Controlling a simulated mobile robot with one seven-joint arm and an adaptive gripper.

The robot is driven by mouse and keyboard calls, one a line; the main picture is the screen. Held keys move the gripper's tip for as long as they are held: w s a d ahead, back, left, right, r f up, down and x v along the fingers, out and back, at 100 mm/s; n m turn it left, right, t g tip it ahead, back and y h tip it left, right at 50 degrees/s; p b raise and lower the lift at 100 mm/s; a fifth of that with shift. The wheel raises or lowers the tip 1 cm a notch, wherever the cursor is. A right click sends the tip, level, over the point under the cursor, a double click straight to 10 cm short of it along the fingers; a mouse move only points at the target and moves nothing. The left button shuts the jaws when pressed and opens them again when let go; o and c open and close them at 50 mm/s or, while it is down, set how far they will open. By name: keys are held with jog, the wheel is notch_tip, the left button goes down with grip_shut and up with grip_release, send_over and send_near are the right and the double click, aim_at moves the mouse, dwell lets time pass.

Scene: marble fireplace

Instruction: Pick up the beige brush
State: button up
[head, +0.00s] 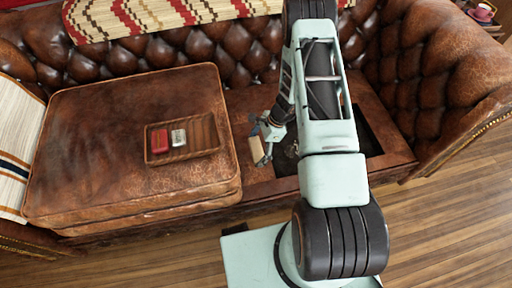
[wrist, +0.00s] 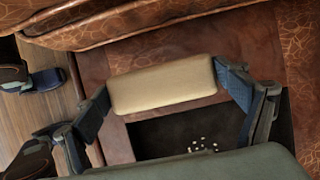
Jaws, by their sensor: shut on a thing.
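The beige brush (head: 257,151) is a small tan block held at the end of my arm, just right of the brown seat cushion in the head view. In the wrist view the beige brush (wrist: 163,84) lies crosswise between the two dark fingers. My gripper (head: 264,143) is shut on it; in the wrist view my gripper (wrist: 165,88) has one finger at each end of the block. Whether the brush touches the sofa base below cannot be told. Any bristles are hidden.
A wooden tray (head: 205,133) with a red item (head: 159,141) and a silver-white item (head: 179,137) lies on the cushion (head: 100,105). A dark recessed area (wrist: 205,128) with several pale bits lies below my gripper. The sofa back (head: 215,45) and right arm (head: 455,85) enclose the space.

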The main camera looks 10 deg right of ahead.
jog(key=s+r, duration=0.3)
jog(key=shift+a+r+p, duration=0.2)
jog(key=shift+r+p, duration=0.05)
jog(key=shift+p, duration=0.1)
jog(key=s+a+r, duration=0.1)
jog(key=s+r, duration=0.2)
jog(key=s, duration=0.5)
jog(key=shift+r, duration=0.15)
jog(key=shift+s+a, duration=0.1)
